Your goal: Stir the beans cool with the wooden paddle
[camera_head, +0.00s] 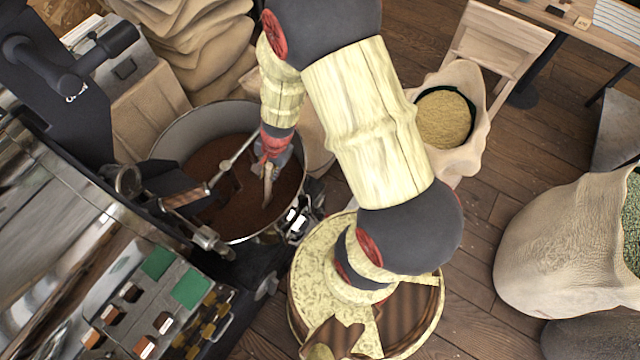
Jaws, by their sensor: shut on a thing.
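Dark brown beans (222,208) lie in the round metal cooling tray (190,128) of the roaster, left of centre. My gripper (269,166) hangs over the right part of the tray, pointing down. It is shut on the wooden paddle (268,188), a small pale piece below the fingers. The paddle's lower end reaches down to the beans; how deep it sits I cannot tell. My arm covers part of the tray's right rim.
The roaster (60,240) with its control panel fills the left side. Stacked sacks (200,45) stand behind the tray. An open sack of pale beans (443,118) stands by a wooden chair (497,50). A large sack (560,240) stands right. The wooden floor between is clear.

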